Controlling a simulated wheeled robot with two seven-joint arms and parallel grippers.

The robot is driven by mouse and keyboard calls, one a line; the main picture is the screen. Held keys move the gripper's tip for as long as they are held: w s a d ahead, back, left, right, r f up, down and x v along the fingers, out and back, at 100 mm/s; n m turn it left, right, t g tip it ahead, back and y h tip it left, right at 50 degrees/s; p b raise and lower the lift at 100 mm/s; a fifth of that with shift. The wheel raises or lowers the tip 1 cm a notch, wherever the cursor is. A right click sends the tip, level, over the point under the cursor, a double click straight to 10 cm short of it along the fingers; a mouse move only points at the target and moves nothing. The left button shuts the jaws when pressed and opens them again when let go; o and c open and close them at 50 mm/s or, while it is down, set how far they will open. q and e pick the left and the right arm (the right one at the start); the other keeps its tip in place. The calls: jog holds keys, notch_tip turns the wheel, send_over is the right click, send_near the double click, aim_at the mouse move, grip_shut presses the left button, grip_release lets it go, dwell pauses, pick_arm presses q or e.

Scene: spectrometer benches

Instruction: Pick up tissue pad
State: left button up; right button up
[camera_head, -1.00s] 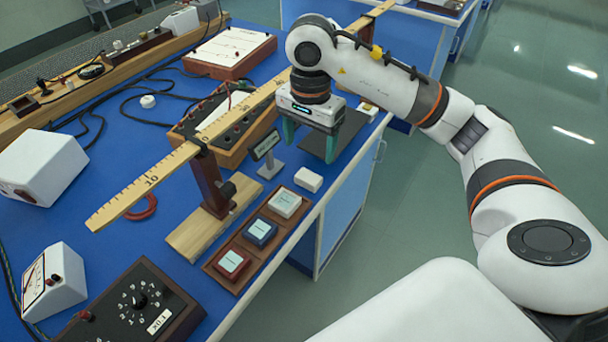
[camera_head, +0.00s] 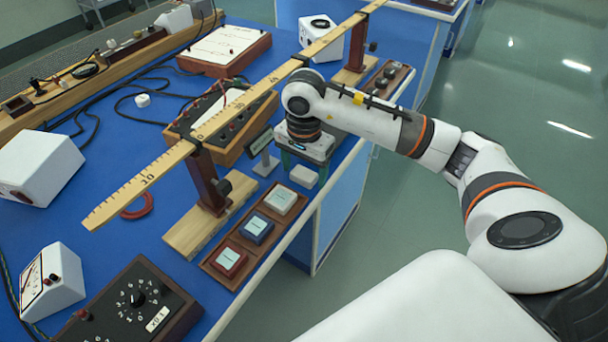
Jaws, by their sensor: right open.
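The small white block that looks like the tissue pad (camera_head: 304,177) lies on the blue bench top near its front edge, just beyond the wooden tray. My right gripper (camera_head: 305,166) points down at it, with its green fingers open. The fingers appear to come down near the far side of the pad, one towards each end. I cannot tell whether they touch it or straddle it. My left gripper is not in view.
A wooden tray (camera_head: 209,264) with white, blue and red boxes sits nearer. A small sign on a stand (camera_head: 262,150) is close on the left of my gripper. A long wooden scale (camera_head: 165,163) runs above the bench on posts.

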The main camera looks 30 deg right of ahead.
aim_at(304, 173)
jog(key=c, duration=1)
notch_tip(304, 173, up, 10)
jog(key=shift+r, duration=0.1)
